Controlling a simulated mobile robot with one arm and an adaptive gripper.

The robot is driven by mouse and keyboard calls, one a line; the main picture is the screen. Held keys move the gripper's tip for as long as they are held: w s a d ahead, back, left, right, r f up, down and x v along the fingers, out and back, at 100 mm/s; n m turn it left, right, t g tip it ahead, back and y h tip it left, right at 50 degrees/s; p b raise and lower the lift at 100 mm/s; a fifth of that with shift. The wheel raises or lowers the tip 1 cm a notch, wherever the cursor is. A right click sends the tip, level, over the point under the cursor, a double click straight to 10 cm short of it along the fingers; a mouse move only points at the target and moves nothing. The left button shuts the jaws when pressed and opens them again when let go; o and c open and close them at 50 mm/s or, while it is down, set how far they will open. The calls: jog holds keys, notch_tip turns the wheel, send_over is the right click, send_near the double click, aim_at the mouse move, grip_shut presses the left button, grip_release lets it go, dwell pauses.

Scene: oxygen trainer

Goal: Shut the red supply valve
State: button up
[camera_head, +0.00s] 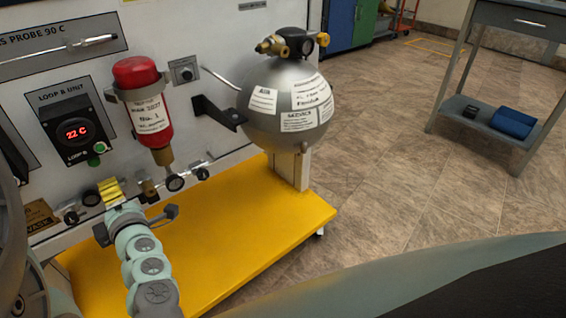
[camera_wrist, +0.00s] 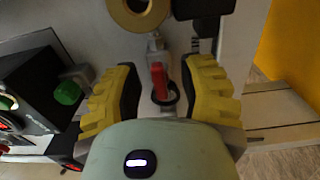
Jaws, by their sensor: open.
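The red supply valve shows in the wrist view as a small upright red handle (camera_wrist: 158,78) on a metal fitting, with a dark ring beside its lower end. My gripper (camera_wrist: 160,72) is open, with one yellow ridged finger on each side of the red handle. Gaps show between the handle and both fingers, so it is not gripped. In the head view my gripper (camera_head: 110,192) is at the lower left, close to the pipework at the bottom of the panel. I cannot make out the red handle in that view.
A red bottle (camera_head: 144,108) and a grey sphere (camera_head: 286,108) are mounted on the panel. A temperature unit (camera_head: 75,130) with a green button is at left. Small fittings (camera_head: 175,183) sit under the bottle. The yellow base (camera_head: 270,225) juts out below.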

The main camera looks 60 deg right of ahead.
jog(key=shift+o, duration=0.4)
grip_shut()
jog(key=shift+s, duration=0.1)
jog(key=shift+m, duration=0.4)
jog(key=m+p, duration=0.1)
jog(key=m, duration=0.3)
jog(key=shift+p, duration=0.35)
jog(key=m+p, duration=0.3)
jog(key=m, duration=0.1)
jog(key=shift+m, duration=0.3)
jog(key=m+p, duration=0.3)
jog(key=m, duration=0.1)
jog(key=shift+f+m+p, duration=0.1)
jog(key=shift+m+p, duration=1.35)
jog(key=shift+m, duration=0.75)
